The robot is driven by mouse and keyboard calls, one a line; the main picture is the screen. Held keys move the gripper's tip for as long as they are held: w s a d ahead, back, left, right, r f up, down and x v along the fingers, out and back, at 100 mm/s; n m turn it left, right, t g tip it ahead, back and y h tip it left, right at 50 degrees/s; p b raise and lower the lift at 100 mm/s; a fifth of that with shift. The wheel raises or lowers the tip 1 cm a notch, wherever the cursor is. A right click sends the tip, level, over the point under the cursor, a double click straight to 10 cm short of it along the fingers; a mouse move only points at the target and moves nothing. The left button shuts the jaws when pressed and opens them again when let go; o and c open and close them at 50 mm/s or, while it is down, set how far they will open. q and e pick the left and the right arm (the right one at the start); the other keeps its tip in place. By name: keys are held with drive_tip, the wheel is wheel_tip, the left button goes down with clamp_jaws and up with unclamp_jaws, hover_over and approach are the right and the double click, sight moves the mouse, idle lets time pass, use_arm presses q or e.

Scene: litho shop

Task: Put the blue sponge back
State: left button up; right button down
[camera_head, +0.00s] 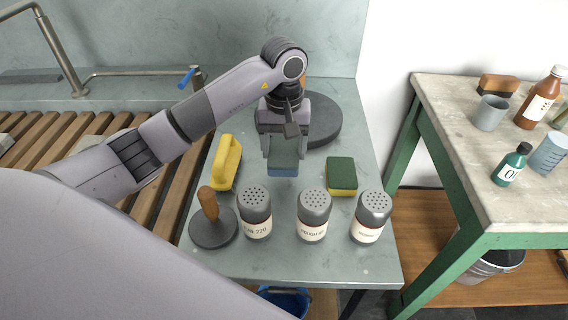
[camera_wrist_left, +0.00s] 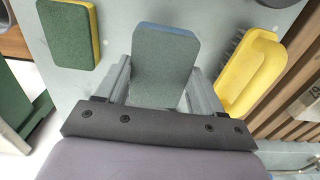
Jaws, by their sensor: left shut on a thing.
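The blue sponge (camera_head: 283,171) is between the fingers of my left gripper (camera_head: 283,158), over the grey-green counter. My right gripper is not in view.
A yellow brush (camera_head: 226,163) lies left of the held sponge. Three shakers (camera_head: 314,215) and a wooden-handled disc (camera_head: 212,225) stand in front. A dark round slab (camera_head: 322,122) lies behind the gripper. A bench (camera_head: 455,110) with bottles stands at right; a slatted rack (camera_head: 70,130) is at left.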

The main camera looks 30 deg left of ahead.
sight(284, 152)
use_arm(q)
drive_tip(key=shift+f, duration=2.75)
drive_tip(key=shift+f, duration=0.15)
drive_tip(key=o, duration=0.9)
drive_tip(key=shift+o, duration=0.2)
wheel_tip(284, 152, up, 12)
drive_tip(key=shift+r, duration=0.2)
